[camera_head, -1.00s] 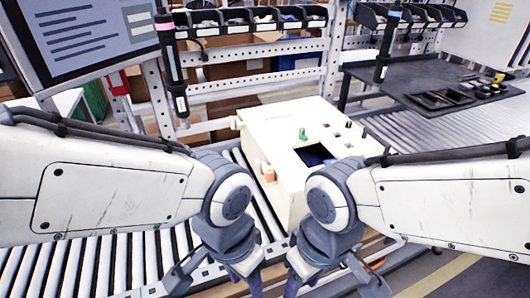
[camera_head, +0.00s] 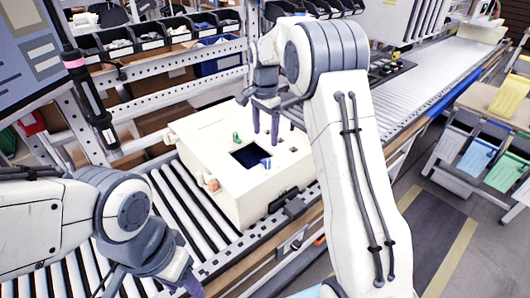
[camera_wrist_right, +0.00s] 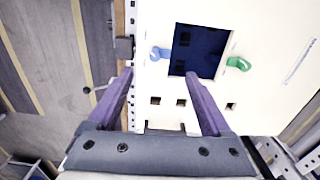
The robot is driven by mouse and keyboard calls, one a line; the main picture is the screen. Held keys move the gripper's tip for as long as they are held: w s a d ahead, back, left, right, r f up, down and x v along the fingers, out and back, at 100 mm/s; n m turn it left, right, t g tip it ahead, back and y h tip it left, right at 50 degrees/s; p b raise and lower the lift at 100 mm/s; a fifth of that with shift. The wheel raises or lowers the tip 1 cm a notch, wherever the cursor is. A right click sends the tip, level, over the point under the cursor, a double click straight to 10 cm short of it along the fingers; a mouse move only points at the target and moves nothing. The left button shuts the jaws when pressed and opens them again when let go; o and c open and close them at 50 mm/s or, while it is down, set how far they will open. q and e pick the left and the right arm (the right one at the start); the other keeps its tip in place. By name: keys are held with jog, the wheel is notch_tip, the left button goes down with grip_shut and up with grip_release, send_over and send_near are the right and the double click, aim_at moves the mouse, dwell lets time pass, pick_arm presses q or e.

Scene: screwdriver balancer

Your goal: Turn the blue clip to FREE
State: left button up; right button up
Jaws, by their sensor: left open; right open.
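The blue clip (camera_head: 265,162) is a small lever on the top of a cream box (camera_head: 222,188), at the edge of a dark square opening. In the right wrist view the blue clip (camera_wrist_right: 160,53) lies just ahead of and between the fingertips, apart from them. A green clip (camera_head: 236,139) sits across the opening; it also shows in the right wrist view (camera_wrist_right: 238,63). My right gripper (camera_head: 265,138) is open and empty above the box, its purple fingers pointing down. My left gripper (camera_head: 188,286) is open at the bottom edge, partly cut off. No FREE marking is legible.
The box stands on a roller conveyor (camera_head: 100,270). A dark hanging screwdriver (camera_head: 92,105) is at the left, and a monitor (camera_head: 30,50) stands beyond it. Racks of black bins (camera_head: 150,38) line the back. An orange part (camera_head: 212,184) is on the box's left side.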

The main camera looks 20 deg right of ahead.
aim_at(266, 162)
jog(key=shift+w+d+f, duration=0.1)
jog(key=shift+d+f, duration=0.1)
jog(key=shift+f, duration=0.15)
notch_tip(266, 162, down, 10)
jog(key=shift+a+r+p, duration=0.1)
jog(key=shift+p, duration=0.9)
grip_shut()
